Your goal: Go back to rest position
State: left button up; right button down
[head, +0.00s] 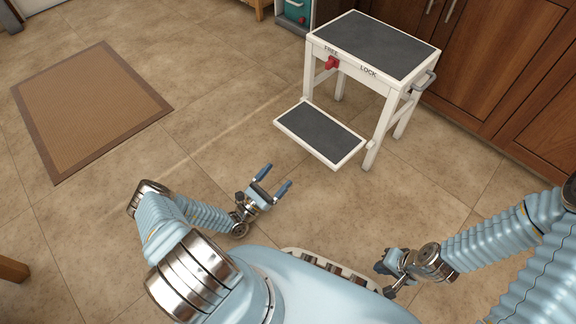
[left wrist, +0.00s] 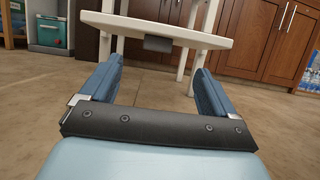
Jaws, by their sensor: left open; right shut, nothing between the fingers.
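My left gripper (head: 277,184) is open and empty above the tiled floor, in front of the step stool. In the left wrist view its two blue fingers (left wrist: 152,84) are spread wide with nothing between them. My right gripper (head: 384,279) is at the lower right of the head view, close to my base. It is shut and holds nothing I can see; its fingertips are small and partly hard to make out.
A white step stool (head: 372,77) with dark treads and a red knob (head: 332,63) stands ahead. Wooden cabinets (head: 520,75) line the right. A brown mat (head: 92,106) lies at left. Bottle packs (left wrist: 309,72) show at the wrist view's right edge. Floor between is clear.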

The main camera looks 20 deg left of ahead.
pick_arm(q)
jog(key=shift+s+a, duration=0.25)
jog(key=shift+s, duration=0.55)
pick_arm(e)
jog(key=shift+r, duration=0.1)
pick_arm(q)
jog(key=shift+d, duration=0.1)
jog(key=d+r+m+g+h, duration=0.2)
jog(key=d+m+g+h, duration=0.4)
jog(key=d+h, duration=0.3)
jog(key=s+d+m+g+y, duration=0.7)
jog(key=s+d+m+g, duration=0.6)
jog(key=s+m+g, duration=0.4)
jog(key=w+a+r+m+t+y, duration=0.2)
jog(key=w+a+m+t+y, duration=0.1)
jog(key=a+m+y, duration=0.35)
notch_tip(320, 180, up, 13)
jog(key=d+h+p, duration=0.1)
jog(key=p, duration=1.2)
jog(key=shift+f+m, duration=0.15)
jog(key=shift+m, duration=0.2)
pick_arm(e)
notch_tip(320, 180, up, 13)
jog(key=shift+s+a, duration=0.25)
jog(key=shift+a, duration=0.05)
